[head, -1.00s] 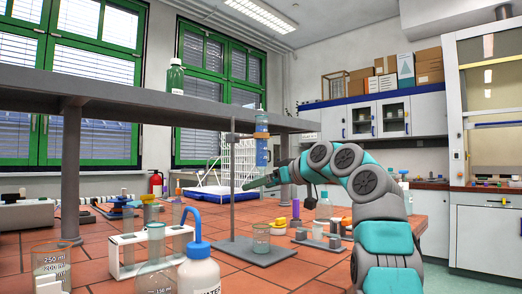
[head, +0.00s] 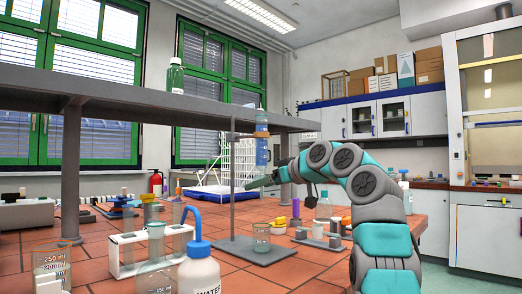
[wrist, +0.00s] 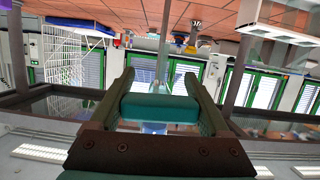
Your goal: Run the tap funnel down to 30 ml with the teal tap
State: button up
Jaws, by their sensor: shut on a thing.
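The tap funnel (head: 262,143) is a clear upright tube with blue liquid, held on a stand (head: 232,190) in the head view. Its liquid level cannot be read against the scale at this size. A small glass beaker (head: 261,238) stands on the stand's base below it. My gripper (head: 268,181) is at the funnel's lower end, above the beaker. In the wrist view, my gripper (wrist: 160,88) has its two fingers closed on the teal tap (wrist: 160,107), one on each side. The funnel's outlet is mostly hidden behind the gripper.
A white wash bottle (head: 198,268), a flask (head: 155,265) and a white rack (head: 130,258) stand in the left foreground. A grey shelf (head: 120,92) crosses above the bench. Small bottles (head: 323,207) stand right of the stand. Bare tiles lie in front of it.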

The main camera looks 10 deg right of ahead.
jog(key=n, duration=0.1)
jog(key=n+h+p, duration=0.1)
jog(key=n+t, duration=0.1)
jog(key=shift+w+d+r+n, duration=0.15)
jog(key=shift+d+r+n, duration=0.05)
jog(key=shift+r+n, duration=0.1)
jog(key=shift+f+n+t+p, duration=0.15)
jog(key=shift+n+t+p, duration=0.15)
jog(key=shift+n, duration=0.1)
